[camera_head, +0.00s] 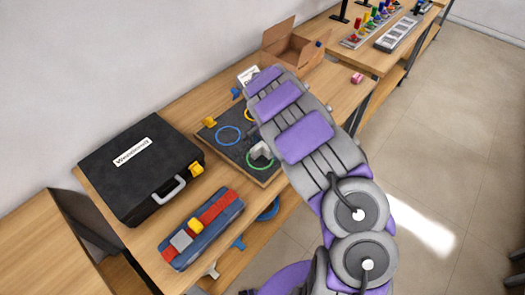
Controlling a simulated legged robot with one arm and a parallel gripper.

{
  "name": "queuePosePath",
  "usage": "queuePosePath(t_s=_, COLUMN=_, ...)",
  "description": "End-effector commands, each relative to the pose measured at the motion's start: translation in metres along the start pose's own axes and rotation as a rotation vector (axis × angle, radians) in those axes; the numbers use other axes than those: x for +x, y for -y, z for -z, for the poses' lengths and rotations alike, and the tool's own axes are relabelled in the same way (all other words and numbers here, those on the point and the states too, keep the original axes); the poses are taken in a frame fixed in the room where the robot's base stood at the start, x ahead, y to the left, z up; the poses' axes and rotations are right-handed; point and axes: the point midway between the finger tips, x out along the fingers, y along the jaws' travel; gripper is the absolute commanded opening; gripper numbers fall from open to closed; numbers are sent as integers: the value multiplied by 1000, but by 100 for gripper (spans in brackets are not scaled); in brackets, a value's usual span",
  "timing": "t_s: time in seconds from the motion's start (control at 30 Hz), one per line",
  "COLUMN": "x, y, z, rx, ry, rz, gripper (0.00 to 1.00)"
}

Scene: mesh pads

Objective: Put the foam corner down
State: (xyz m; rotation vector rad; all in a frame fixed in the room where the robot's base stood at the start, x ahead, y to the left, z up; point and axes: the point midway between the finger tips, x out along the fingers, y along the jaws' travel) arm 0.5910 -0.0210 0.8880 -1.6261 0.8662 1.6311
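A small pale grey-white angular piece (261,151), which looks like the foam corner, shows just left of my arm. It is at the green ring (253,164) on a dark board (222,150); whether it rests on the board or hangs above it I cannot tell. My purple and grey arm reaches over the table and covers the board's right part. My gripper's fingers are hidden behind the arm, so its hold is not visible.
The board also has a blue ring (228,135) and a partly hidden yellow ring (248,115). A black case (130,165) stands at left, a blue-red block (203,225) in front. An open cardboard box (285,47) is behind. The table's front edge runs under my arm.

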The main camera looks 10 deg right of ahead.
Motion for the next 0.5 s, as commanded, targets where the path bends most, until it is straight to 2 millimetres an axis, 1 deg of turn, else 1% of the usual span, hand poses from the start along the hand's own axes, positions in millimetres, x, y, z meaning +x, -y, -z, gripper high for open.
queuePosePath(t_s=0.03, x=0, y=1, z=-1, rx=-1, ry=-1, rz=-1, gripper=84)
queuePosePath(t_s=0.07, x=0, y=1, z=-1, rx=-2, ry=-1, rz=0, gripper=81)
queuePosePath(t_s=0.5, x=0, y=1, z=-1, rx=-1, ry=-1, rz=-1, gripper=39)
